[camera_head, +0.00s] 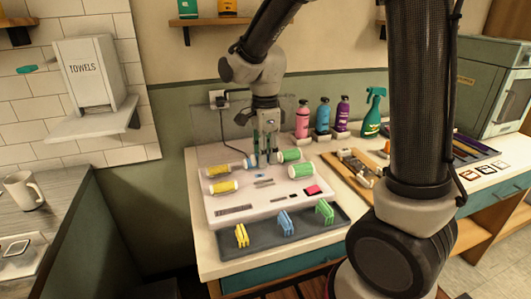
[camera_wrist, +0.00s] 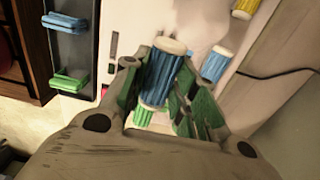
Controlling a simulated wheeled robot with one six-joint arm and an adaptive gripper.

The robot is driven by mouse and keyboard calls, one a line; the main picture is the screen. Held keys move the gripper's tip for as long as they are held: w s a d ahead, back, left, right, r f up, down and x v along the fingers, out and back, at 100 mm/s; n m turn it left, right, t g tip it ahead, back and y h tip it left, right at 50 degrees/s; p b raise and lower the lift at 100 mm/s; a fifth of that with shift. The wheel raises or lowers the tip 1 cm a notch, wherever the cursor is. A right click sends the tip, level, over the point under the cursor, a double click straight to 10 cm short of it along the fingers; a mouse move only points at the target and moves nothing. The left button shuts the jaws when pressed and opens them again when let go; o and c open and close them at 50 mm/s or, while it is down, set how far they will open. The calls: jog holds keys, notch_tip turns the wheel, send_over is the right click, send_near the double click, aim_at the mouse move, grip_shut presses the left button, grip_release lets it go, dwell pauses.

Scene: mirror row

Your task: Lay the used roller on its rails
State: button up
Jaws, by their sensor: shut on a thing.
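My gripper (camera_head: 266,155) reaches down over the white board (camera_head: 240,203) on the table, between the rollers at its left and right. In the wrist view my gripper (camera_wrist: 158,105) is shut on a blue ribbed roller (camera_wrist: 167,78) with white ends. Another blue roller (camera_wrist: 214,66) lies beside it, apart from the fingers; a blue roller also shows left of the gripper in the head view (camera_head: 238,166). Two yellow rollers (camera_head: 218,171) (camera_head: 221,187) are at the board's left, two green ones (camera_head: 289,155) (camera_head: 301,170) at its right. I cannot make out the rails clearly.
A dark tray (camera_head: 258,249) with yellow, blue and green clips lies in front of the board. Bottles (camera_head: 302,120) and a spray bottle (camera_head: 373,112) stand behind. A wooden board (camera_head: 350,180) with a metal item lies to the right. A cable runs behind the board.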

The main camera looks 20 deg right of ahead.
aim_at(264, 184)
jog(key=shift+a+f, duration=0.15)
jog(key=shift+f, duration=3)
jog(key=shift+f, duration=0.2)
jog(key=o, duration=1.4)
jog(key=shift+r, duration=0.1)
jog(key=shift+r, duration=3.4)
